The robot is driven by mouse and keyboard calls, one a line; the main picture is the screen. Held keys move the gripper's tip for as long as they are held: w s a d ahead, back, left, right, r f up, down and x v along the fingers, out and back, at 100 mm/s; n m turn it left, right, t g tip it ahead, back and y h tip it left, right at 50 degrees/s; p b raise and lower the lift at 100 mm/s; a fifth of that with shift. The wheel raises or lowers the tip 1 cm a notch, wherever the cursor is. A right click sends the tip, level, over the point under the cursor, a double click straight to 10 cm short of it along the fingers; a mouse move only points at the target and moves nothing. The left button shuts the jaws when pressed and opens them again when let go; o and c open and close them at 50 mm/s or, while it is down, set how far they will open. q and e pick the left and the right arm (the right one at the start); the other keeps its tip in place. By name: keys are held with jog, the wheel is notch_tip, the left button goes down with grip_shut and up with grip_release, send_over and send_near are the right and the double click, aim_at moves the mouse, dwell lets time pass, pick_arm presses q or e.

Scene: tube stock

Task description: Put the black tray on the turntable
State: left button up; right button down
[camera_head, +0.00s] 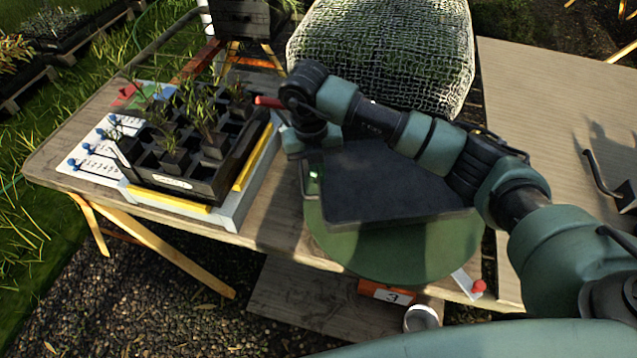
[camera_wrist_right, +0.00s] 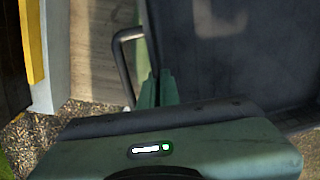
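The black tray (camera_head: 375,185) lies over the green turntable (camera_head: 400,262), whose round rim shows at its front and left. The tray looks level, but contact beneath it is hidden. Its bare floor shows in the right wrist view (camera_wrist_right: 235,50), with a dark loop handle (camera_wrist_right: 124,62) on its left side. My right gripper (camera_head: 314,170) points down at the tray's left edge. My left gripper is out of view.
A crate of seedlings (camera_head: 180,165) stands left on a white and yellow stand (camera_head: 225,213). A mesh-covered mound (camera_head: 385,50) is behind the turntable. A red-knobbed lever (camera_head: 478,287) and a box marked 3 (camera_head: 385,292) are in front. Another table (camera_head: 545,110) is right.

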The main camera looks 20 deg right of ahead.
notch_tip(320, 180, down, 5)
jog(key=shift+f+p, duration=0.1)
jog(key=shift+p, duration=0.25)
jog(key=shift+w, duration=0.1)
jog(key=shift+f, duration=0.1)
jog(key=shift+f, duration=0.15)
jog(key=c, duration=1.7)
grip_release()
